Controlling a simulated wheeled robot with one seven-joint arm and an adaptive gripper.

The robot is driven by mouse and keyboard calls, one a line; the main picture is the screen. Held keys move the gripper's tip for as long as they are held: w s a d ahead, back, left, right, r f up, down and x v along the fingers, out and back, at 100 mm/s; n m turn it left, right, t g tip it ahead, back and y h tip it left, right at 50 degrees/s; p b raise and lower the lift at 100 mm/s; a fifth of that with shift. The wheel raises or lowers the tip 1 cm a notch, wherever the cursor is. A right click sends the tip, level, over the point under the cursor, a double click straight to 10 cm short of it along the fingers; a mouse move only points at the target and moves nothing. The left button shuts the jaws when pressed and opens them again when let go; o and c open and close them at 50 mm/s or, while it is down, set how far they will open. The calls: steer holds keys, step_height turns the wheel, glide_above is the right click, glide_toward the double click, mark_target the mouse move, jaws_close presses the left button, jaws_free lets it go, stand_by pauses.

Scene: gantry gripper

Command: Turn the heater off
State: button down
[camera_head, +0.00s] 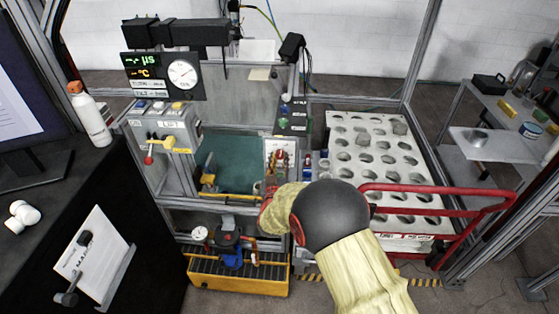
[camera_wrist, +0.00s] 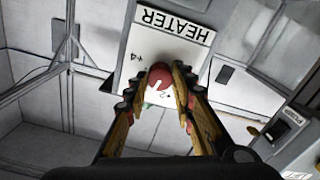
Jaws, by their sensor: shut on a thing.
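The heater panel is a white plate (camera_wrist: 175,40) with the word HEATER, upside down in the wrist view, and a "4" mark below it. A red knob (camera_wrist: 164,79) stands out from this panel. My gripper (camera_wrist: 162,75) has one finger on each side of the knob and is shut on it. In the head view my arm reaches to a narrow white panel (camera_head: 272,147) right of the green-blue tank. There my own arm hides much of the gripper, and I cannot make out the knob's setting.
The tank (camera_head: 228,160) lies left of the panel, with a yellow-handled lever (camera_head: 176,147) beside it. A white plate with many holes (camera_head: 345,124) and a red rail (camera_head: 478,208) are to the right. A yellow crate (camera_head: 235,278) sits low in front.

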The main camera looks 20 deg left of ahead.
steer(key=n, duration=0.4)
steer(key=shift+n+p, duration=0.35)
steer(key=shift+n, duration=0.05)
steer(key=n+p, duration=0.1)
steer(key=n, duration=0.4)
steer(key=n+p, duration=0.2)
steer(key=n, duration=0.3)
steer(key=shift+n, duration=0.4)
steer(key=n+p, duration=0.1)
steer(key=n, duration=0.4)
steer(key=shift+f, duration=0.15)
steer(key=c, duration=1.8)
jaws_free()
steer(key=o, duration=0.3)
